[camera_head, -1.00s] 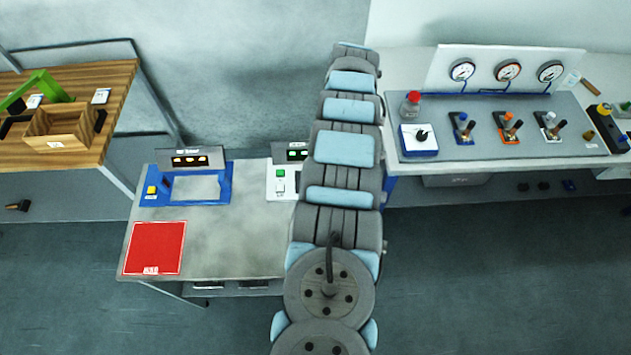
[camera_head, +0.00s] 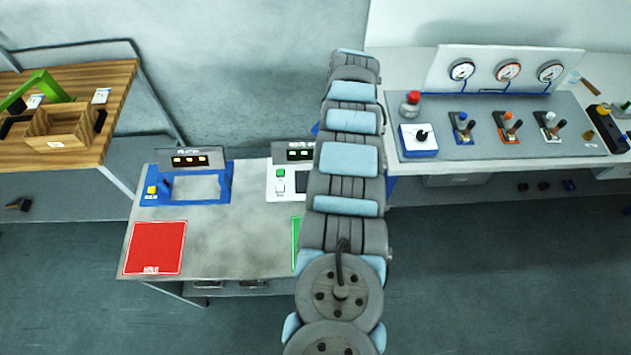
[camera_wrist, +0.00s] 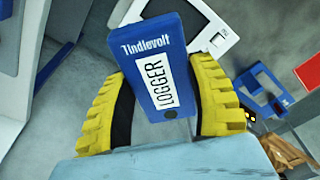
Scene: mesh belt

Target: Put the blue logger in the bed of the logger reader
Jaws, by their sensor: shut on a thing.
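The blue logger (camera_wrist: 152,35), a flat slab with a white LOGGER label, is held between the yellow ridged fingers of my gripper (camera_wrist: 160,85) in the wrist view. My gripper is shut on its sides; in the head view my arm hides both. A white unit with a green button (camera_head: 281,187) and a dark display stands on the grey bench, partly behind my arm. In the wrist view a white-framed unit (camera_wrist: 226,44) lies beyond the logger, partly covered by it. A blue-framed unit (camera_head: 222,185) with a yellow button stands left. I cannot read which is the logger reader.
A red mat (camera_head: 155,248) lies at the bench's front left, and a green-edged mat (camera_head: 296,240) is partly behind my arm. The bench middle (camera_head: 235,240) is clear. A wooden table (camera_head: 100,78) stands left; a gauge and switch panel (camera_head: 485,143) stands right.

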